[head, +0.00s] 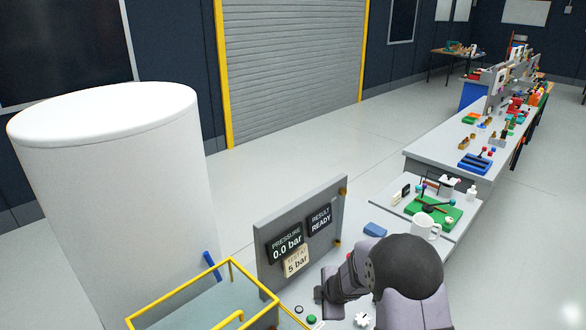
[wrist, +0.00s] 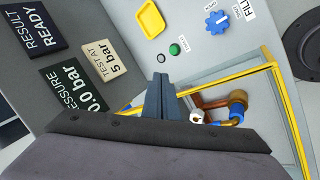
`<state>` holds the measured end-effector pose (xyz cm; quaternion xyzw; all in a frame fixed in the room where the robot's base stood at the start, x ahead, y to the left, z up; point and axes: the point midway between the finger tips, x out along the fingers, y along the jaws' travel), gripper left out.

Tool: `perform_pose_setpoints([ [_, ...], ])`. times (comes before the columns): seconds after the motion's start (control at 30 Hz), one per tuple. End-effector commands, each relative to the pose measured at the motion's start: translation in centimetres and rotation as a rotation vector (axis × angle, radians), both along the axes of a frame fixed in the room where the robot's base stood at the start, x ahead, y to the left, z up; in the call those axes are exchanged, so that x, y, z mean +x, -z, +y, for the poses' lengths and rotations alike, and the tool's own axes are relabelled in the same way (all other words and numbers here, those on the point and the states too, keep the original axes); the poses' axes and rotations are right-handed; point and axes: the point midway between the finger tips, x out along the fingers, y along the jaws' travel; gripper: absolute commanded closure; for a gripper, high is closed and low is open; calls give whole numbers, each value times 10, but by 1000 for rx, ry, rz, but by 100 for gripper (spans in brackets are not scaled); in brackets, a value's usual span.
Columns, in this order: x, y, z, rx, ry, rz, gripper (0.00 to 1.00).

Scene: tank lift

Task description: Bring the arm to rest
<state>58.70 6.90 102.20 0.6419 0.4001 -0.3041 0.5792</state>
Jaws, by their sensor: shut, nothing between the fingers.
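My gripper (wrist: 160,82) shows in the wrist view with its two fingers together and nothing between them. In the head view my dark arm is at the lower right, in front of the display board (head: 300,235); the fingertips are not clear there. The board reads pressure 0.0 bar, test at 5 bar, result READY. The same signs show tilted in the wrist view, with the READY sign (wrist: 38,28) at upper left.
A large white tank (head: 120,190) stands at the left. A yellow-railed frame (head: 215,290) is in front of it. A blue knob (wrist: 217,22) marked FILL and a yellow part (wrist: 150,18) are on the panel. A white mug (head: 425,227) stands on the bench behind my arm.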

Motion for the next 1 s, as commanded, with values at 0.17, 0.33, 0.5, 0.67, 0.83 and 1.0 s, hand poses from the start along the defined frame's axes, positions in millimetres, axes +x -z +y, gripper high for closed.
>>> perform_pose_setpoints([
  [0.17,-52,23,-68,-83,413,125,100],
  [0.33,-133,25,-110,-143,783,286,100],
  [0.5,-230,16,-117,-156,1127,485,100],
  [0.67,-311,-1,-89,-74,1417,673,100],
  [0.83,-337,-13,-62,108,1567,705,100],
  [1.0,-323,-25,-65,209,1560,611,100],
])
